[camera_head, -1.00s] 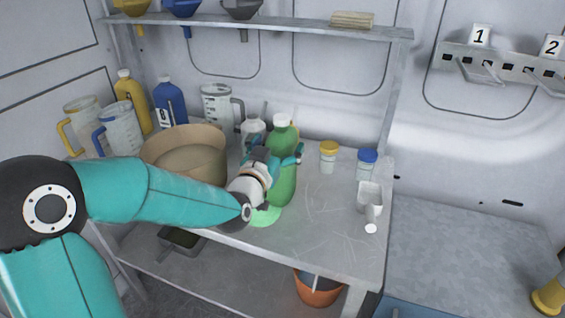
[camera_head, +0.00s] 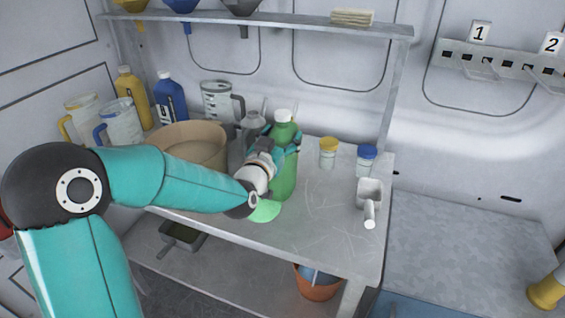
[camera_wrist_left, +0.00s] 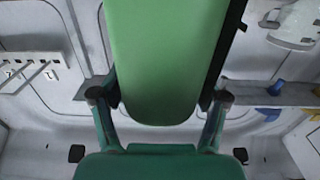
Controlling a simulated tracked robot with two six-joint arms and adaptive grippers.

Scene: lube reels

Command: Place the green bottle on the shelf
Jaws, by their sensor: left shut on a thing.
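The green bottle (camera_head: 285,183) with a white cap stands upright over the metal workbench (camera_head: 330,225), right of the tan basin. My left gripper (camera_head: 282,143) is shut around its upper body, below the cap. In the left wrist view the green bottle (camera_wrist_left: 165,60) fills the space between the two fingers of my left gripper (camera_wrist_left: 160,100). I cannot tell whether its base touches the bench. The metal shelf (camera_head: 300,27) runs above the bench at the back. My right gripper is not in view.
The tan basin (camera_head: 190,145) and jugs crowd the bench's left side. Funnels hang from the shelf's left; a tan stack (camera_head: 352,17) lies right. The shelf's middle is clear.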

